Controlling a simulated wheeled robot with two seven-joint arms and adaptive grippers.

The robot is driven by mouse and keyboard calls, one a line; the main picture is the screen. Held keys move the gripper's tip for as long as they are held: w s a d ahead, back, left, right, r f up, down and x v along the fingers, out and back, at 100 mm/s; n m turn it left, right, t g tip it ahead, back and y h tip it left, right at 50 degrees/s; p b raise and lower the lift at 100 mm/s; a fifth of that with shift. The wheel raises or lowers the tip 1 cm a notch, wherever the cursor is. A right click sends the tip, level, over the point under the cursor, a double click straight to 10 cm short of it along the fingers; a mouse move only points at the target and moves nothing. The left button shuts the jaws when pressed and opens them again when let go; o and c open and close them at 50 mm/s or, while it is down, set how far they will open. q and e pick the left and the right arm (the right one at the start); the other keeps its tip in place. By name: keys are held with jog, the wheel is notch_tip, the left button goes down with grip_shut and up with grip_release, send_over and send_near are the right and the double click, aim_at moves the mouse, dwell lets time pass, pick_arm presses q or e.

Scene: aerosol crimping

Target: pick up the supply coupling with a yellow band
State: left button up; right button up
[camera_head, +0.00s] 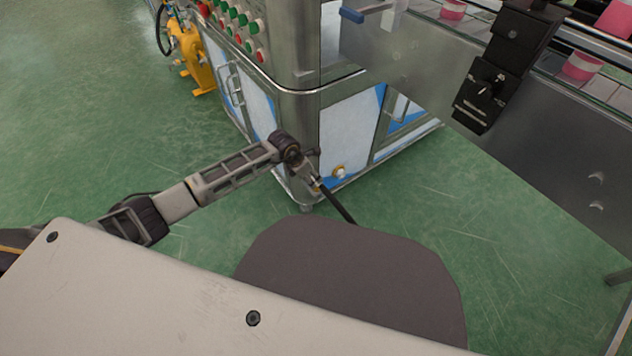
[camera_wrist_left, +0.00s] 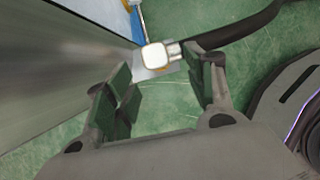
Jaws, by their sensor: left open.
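The supply coupling (camera_head: 318,186) shows as a small piece with a yellow band at the end of a black hose, beside the machine's lower corner. In the left wrist view the coupling (camera_wrist_left: 155,55) has a pale squarish face with a thin yellowish edge and a short metal neck joined to the hose. My left gripper (camera_head: 311,174) is at the coupling in the head view and partly hides it. In the left wrist view my left gripper (camera_wrist_left: 161,68) is open, with the coupling between or just beyond its fingertips; I cannot tell whether they touch it. My right gripper is out of view.
The steel machine cabinet (camera_head: 290,120) with blue and white panels stands close to my left gripper. A brass-coloured fitting (camera_head: 338,171) sits low on it. The black hose (camera_head: 340,207) runs down to the right. A conveyor side (camera_head: 560,150) is at right. Green floor is open at left.

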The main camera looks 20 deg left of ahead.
aim_at(313, 178)
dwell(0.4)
pick_arm(q)
jog(key=shift+w+b+x, duration=0.15)
jog(key=shift+b+x, duration=0.45)
jog(key=shift+x, duration=0.2)
jog(key=shift+w+b+x, duration=0.15)
jog(key=shift+b+x, duration=0.4)
jog(key=shift+x, duration=0.3)
jog(key=shift+b+x, duration=0.45)
jog(key=shift+x, duration=0.4)
grip_shut()
